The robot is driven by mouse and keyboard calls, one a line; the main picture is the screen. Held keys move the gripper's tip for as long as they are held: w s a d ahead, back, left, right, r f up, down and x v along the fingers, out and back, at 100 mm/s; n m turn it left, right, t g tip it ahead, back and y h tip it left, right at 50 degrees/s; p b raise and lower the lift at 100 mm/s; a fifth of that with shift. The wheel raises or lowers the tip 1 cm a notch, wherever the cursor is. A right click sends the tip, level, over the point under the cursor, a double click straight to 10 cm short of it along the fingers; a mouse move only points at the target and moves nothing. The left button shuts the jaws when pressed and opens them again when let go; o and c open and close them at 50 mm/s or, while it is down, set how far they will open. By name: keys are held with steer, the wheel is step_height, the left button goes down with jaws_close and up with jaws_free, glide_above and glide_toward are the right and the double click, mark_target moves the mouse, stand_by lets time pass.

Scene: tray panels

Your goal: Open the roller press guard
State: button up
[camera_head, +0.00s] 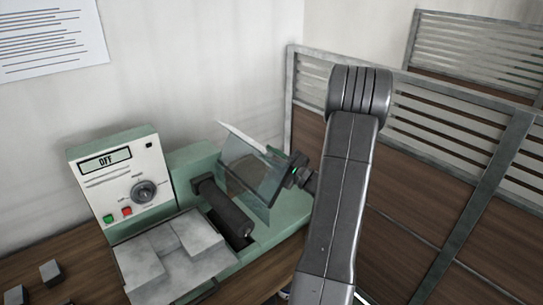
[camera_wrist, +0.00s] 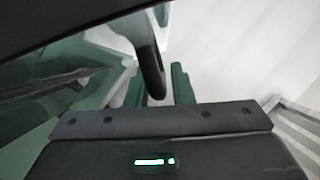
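The roller press (camera_head: 290,207) is a pale green machine on a wooden bench. Its guard (camera_head: 252,178) is a clear, tinted panel, tilted up above the dark roller (camera_head: 224,207), with the roller's front exposed. My gripper (camera_head: 291,174) is at the guard's right side, close to or touching its edge; I cannot tell which. In the wrist view my dark gripper body with a green light fills the bottom. A dark rounded bar (camera_wrist: 150,73) stands just beyond it, and clear panel and green machine parts show at left.
The control box (camera_head: 120,180) reads OFF and has a knob and green and red buttons. Slatted partition panels (camera_head: 430,150) stand at right, behind my arm.

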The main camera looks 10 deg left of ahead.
jaws_close()
steer(key=shift+b, duration=0.3)
steer(key=shift+s+a+r+n+g+b, duration=0.35)
steer(key=shift+s+r+n+b, duration=0.1)
steer(key=shift+n+b, duration=0.35)
steer(key=shift+s+a+r+n+g+b, duration=0.2)
steer(key=shift+s+r+n+g+b, duration=0.2)
steer(key=shift+n+b, duration=0.35)
steer(key=shift+w, duration=0.1)
steer(key=shift+o, duration=1.6)
jaws_free()
steer(key=b+v, duration=0.2)
steer(key=v, duration=1.1)
steer(key=shift+s+d+b, duration=0.2)
steer(key=shift+d+b, duration=0.15)
steer(key=shift+d, duration=0.05)
steer(key=shift+r, duration=0.1)
